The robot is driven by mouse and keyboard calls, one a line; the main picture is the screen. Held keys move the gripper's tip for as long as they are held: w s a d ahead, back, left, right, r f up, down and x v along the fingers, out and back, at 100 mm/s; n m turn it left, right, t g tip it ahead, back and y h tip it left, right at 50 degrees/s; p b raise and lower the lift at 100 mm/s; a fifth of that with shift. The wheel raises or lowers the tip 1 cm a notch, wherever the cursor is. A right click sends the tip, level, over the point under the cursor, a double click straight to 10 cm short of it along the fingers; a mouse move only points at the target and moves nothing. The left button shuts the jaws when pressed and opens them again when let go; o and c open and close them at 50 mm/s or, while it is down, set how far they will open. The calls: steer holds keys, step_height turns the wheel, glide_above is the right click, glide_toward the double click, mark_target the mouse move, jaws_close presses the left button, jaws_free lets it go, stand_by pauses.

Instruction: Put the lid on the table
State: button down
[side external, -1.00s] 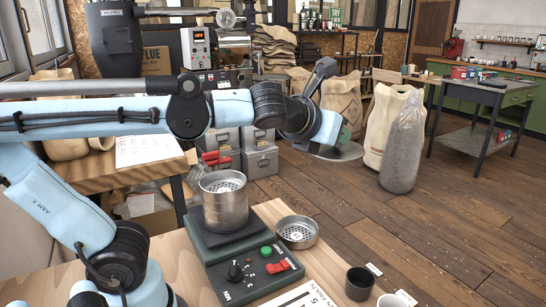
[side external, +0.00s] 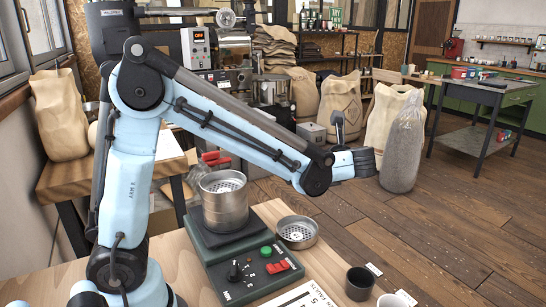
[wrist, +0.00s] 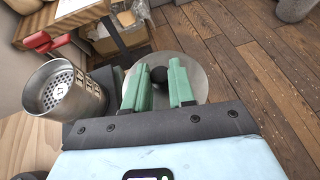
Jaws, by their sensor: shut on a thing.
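My gripper (wrist: 159,88) has green fingers and is shut on the dark knob of the lid. The lid (wrist: 201,82) is a grey round disc beneath the fingers in the wrist view, held above the floor side. The table (side external: 180,262) is pale wood, in the foreground of the side view. A metal canister (side external: 224,207) with a perforated insert stands open on a dark green device on the table. The canister also shows in the wrist view (wrist: 88,97), left of my gripper.
The green device (side external: 240,272) has a knob and coloured buttons. A shallow perforated metal pan (side external: 297,243), a dark cup (side external: 359,283) and a pale cup (side external: 390,300) are on the table's right part. Sacks (side external: 402,150) stand on the floor behind.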

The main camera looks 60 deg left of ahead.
steer(key=f+n+g, duration=0.1)
steer(key=s+f+n+g, duration=0.1)
steer(key=f+n+g, duration=0.1)
steer(key=s+a+f+n+g, duration=0.1)
steer(key=f+g, duration=0.1)
steer(key=shift+n, duration=0.4)
steer(key=x, duration=0.4)
steer(key=w+x, duration=0.1)
steer(key=x, duration=0.4)
steer(key=w+f+x, duration=0.1)
steer(key=x, duration=0.3)
steer(key=shift+w+a+f, duration=0.1)
steer(key=shift+f, duration=2.1)
steer(key=shift+f, duration=0.6)
steer(key=c, duration=0.9)
jaws_free()
steer(key=shift+c, duration=0.2)
